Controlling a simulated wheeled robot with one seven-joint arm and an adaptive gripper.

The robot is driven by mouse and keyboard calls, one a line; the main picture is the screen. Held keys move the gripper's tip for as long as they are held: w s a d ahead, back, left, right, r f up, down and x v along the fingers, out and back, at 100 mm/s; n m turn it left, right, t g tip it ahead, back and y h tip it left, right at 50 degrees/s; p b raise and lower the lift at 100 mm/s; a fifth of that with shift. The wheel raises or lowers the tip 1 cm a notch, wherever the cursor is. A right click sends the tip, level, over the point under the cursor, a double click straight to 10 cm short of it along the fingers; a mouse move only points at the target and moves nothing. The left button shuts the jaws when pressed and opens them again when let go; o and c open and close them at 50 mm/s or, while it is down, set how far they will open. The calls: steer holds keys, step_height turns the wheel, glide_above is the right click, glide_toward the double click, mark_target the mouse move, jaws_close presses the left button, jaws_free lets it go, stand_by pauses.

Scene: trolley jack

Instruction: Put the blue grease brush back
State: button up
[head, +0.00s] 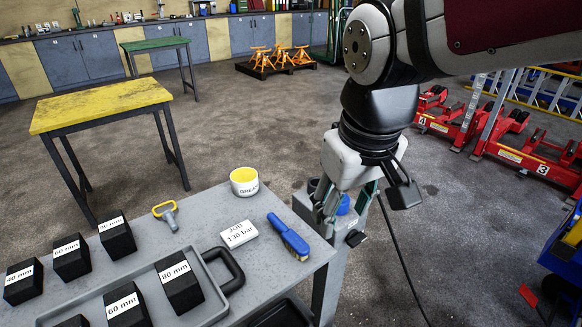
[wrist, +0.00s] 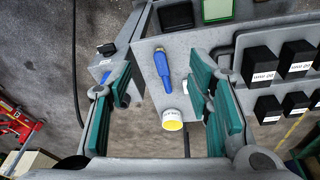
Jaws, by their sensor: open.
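The blue grease brush (head: 288,236) lies flat on the grey table top (head: 150,262) near its right edge, its tan bristles toward the front. In the wrist view the brush (wrist: 163,68) shows between my fingers, apart from them and farther off. A white grease tin (head: 244,181) with a yellow top stands behind the brush; it also shows in the wrist view (wrist: 172,120). My gripper (head: 330,212) is open and empty, pointing down beside the table's right edge. In the wrist view its teal-padded fingers (wrist: 160,88) are wide apart.
A white job card (head: 239,234) lies left of the brush. A yellow-handled tool (head: 166,214) and several black labelled blocks (head: 118,237) stand farther left. Red jacks (head: 528,158) are at right.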

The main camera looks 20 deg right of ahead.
steer(key=s+m, duration=0.1)
steer(key=s, duration=0.7)
steer(key=shift+t, duration=0.4)
steer(key=shift+r, duration=0.1)
